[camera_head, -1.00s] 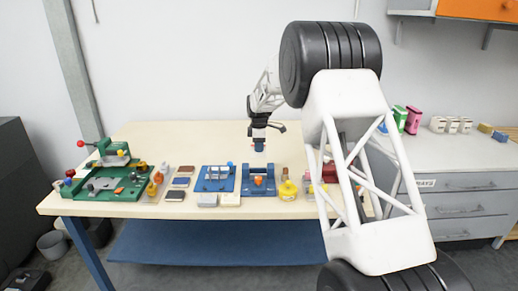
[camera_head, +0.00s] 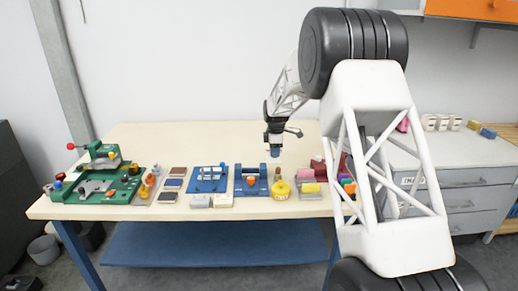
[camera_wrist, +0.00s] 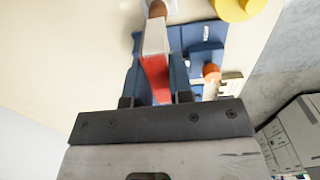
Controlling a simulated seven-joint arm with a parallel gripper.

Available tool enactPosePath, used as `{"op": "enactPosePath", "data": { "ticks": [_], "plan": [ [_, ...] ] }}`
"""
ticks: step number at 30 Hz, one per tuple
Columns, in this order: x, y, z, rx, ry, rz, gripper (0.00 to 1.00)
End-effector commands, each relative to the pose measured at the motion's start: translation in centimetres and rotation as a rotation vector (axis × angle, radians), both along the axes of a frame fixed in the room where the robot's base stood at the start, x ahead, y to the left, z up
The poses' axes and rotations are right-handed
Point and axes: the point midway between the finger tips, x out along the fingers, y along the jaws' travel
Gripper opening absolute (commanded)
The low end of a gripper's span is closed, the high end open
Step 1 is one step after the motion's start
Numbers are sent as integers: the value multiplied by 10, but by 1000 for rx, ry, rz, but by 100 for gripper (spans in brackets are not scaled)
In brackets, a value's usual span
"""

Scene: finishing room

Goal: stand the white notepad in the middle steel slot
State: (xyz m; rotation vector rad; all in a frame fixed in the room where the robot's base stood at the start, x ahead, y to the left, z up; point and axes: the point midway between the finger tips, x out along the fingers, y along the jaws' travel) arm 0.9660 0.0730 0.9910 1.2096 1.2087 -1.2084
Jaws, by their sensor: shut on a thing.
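My gripper (camera_head: 275,154) hangs above the back half of the table, behind and slightly right of a blue fixture (camera_head: 238,185) with an orange knob. In the wrist view its fingers (camera_wrist: 155,98) are shut on a narrow red and white thing (camera_wrist: 157,75), red near the fingers and white farther out. I cannot tell whether this is the notepad. Two pale flat pads, one greyish (camera_head: 200,201) and one cream (camera_head: 223,201), lie at the table's front edge. I cannot make out the middle steel slot. A second blue fixture (camera_head: 208,187) has grey parts.
A green fixture (camera_head: 112,198) stands at the left, near small dark pads (camera_head: 167,197). A yellow round container (camera_head: 281,190) and a brown-topped thing (camera_head: 277,172) stand right of the nearer blue fixture. My arm hides part of the right side. The table's back is clear.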

Motion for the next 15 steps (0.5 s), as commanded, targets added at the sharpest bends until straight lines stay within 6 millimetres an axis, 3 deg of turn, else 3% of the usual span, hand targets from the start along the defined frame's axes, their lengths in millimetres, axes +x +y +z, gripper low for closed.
{"op": "enactPosePath", "data": {
  "ticks": [1, 6, 15],
  "plan": [
    [-7, -19, -2, 0, 1, -5, 0],
    [-29, -70, -9, 0, 1, -4, 0],
    [-61, -130, -18, 0, 1, -2, 0]
  ]
}}
